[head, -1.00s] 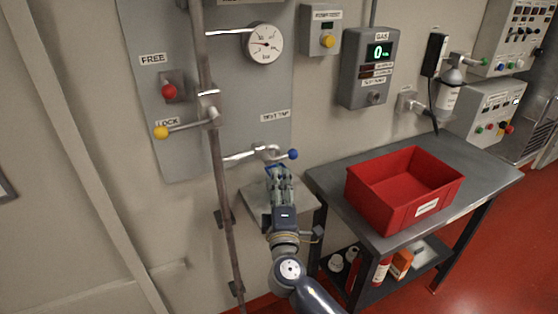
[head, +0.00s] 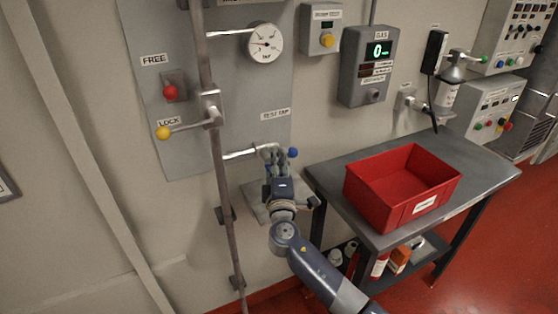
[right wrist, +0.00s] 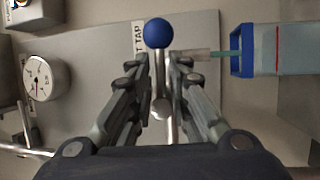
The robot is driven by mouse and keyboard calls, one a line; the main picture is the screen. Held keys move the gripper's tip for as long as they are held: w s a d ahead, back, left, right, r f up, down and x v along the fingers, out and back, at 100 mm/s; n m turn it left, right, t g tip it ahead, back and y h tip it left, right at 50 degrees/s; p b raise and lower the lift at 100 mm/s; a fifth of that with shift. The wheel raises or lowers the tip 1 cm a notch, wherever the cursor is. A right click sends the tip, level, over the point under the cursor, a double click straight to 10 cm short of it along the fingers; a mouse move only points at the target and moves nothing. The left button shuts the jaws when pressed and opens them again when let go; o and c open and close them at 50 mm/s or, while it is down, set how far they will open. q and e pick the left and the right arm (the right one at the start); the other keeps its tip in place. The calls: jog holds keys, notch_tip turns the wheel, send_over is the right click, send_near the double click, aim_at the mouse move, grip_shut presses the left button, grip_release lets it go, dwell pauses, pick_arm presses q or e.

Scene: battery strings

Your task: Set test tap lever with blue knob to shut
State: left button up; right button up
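The test tap lever's blue knob (head: 293,152) is at the right of the tap body (head: 267,149), at the end of a wall pipe. My right gripper (head: 279,160) is at the lever, just below and left of the knob. In the right wrist view, the blue knob (right wrist: 158,33) is just beyond the fingertips. The lever's metal stem runs between the fingers of my right gripper (right wrist: 157,62), which are apart with a gap on each side. The stem's lower part is partly hidden by the gripper. My left gripper is not in view.
A blue-rimmed container (right wrist: 270,50) is right of the fingers in the wrist view, a thin teal strip at its mouth. A vertical pole (head: 222,180) and yellow-knobbed lever (head: 163,132) stand left. A red crate (head: 400,187) sits on the bench (head: 480,170).

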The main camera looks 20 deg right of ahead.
aim_at(270, 157)
jog(key=shift+f+n+b, duration=0.15)
jog(key=shift+n+b, duration=0.15)
jog(key=shift+b, duration=0.1)
grip_shut()
jog(key=shift+s+a+r+n+t+y+b, duration=0.1)
jog(key=shift+a+r+n+t+y+b, duration=0.3)
jog(key=shift+n+y+b, duration=2.7)
jog(key=shift+w+a+r+n+t+y+b, duration=0.1)
jog(key=shift+a+r+n+t+y+b, duration=0.55)
jog(key=shift+n, duration=4.65)
jog(key=shift+s+a+r+n+t+y+b, duration=0.1)
jog(key=shift+a+n+t+y+b, duration=0.15)
jog(key=shift+n+y+b, duration=2.95)
jog(key=n+h+p, duration=0.1)
jog(key=n+p, duration=0.1)
jog(key=shift+p, duration=0.3)
jog(key=o, duration=0.6)
grip_release()
jog(key=shift+h, duration=0.25)
jog(key=shift+o, duration=0.3)
jog(key=shift+d+r, duration=0.15)
